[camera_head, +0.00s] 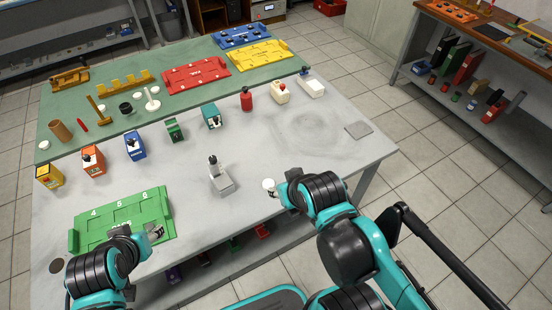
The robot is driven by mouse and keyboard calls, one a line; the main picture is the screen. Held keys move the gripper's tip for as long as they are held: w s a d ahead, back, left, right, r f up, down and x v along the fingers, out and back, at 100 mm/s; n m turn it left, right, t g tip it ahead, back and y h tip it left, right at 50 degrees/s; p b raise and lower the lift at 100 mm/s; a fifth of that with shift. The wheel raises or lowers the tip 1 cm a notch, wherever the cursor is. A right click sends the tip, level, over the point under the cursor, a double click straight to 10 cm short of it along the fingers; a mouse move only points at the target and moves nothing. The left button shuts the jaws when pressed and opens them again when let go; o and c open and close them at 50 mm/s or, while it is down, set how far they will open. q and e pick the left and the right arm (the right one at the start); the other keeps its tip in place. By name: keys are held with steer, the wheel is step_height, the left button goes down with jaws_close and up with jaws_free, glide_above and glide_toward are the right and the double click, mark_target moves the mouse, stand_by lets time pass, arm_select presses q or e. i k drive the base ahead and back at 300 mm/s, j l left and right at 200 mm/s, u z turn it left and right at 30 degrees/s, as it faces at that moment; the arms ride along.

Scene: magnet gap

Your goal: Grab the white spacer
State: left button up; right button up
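A small round white piece (268,184), which looks like the white spacer, is near the front edge of the grey table half. My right gripper (281,190) is right beside it, mostly hidden behind its own wrist. I cannot tell whether its fingers touch or hold the piece. My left gripper (154,234) is over the front right part of the green numbered tray (122,212). Its fingers are too small and overlapped to read as open or shut.
A grey block with an upright lever (221,182) stands left of the white piece. Coloured boxes, including a blue one (134,147), a red bottle (246,99) and a white box (312,88), stand behind. A flat grey square (359,130) lies at right. The table between is clear.

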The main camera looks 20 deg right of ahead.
mark_target(267, 184)
steer(key=z, duration=0.65)
steer(key=i+l+u, duration=0.3)
steer(key=l+u, duration=0.3)
steer(key=i+l+u, duration=0.1)
steer(key=l+u, duration=0.2)
steer(key=l, duration=0.2)
